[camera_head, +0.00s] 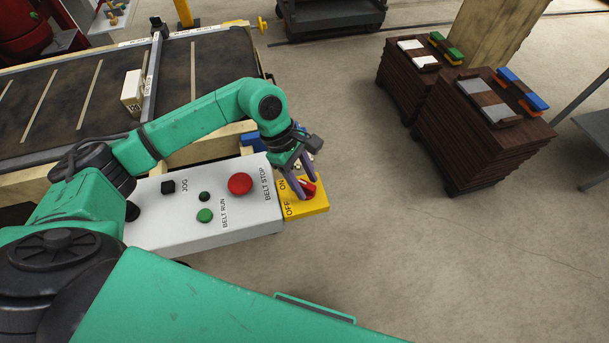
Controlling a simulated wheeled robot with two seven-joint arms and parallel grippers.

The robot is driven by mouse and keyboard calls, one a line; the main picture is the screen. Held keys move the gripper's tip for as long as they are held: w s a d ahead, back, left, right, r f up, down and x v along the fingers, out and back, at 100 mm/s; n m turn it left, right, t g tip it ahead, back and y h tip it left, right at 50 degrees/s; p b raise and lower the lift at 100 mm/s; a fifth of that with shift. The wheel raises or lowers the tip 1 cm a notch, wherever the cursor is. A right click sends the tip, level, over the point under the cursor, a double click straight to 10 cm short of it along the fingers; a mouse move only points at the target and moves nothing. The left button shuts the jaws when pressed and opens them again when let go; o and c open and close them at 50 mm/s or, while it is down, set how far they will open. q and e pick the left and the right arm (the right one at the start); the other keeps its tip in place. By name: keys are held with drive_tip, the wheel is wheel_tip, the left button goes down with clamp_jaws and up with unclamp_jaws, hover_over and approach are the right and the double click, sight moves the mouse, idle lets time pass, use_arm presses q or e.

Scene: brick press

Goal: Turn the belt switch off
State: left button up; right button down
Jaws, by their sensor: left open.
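The belt switch is a red knob (308,188) on a yellow plate (312,206) marked ON and OFF, at the right end of a pale control panel (200,235). My left gripper (305,182) is open at the red knob, its purple-grey fingers reaching down beside it. The fingers hide part of the knob, so I cannot tell whether they touch it or which mark it points to. My right gripper is out of view.
The panel also carries a red BELT STOP button (240,184), a green BELT RUN button (205,215) and a black JOG button (168,186). A conveyor belt (115,85) lies behind. Brown stacks (480,130) stand at right. Floor between is clear.

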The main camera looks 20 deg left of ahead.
use_arm(q)
clamp_jaws()
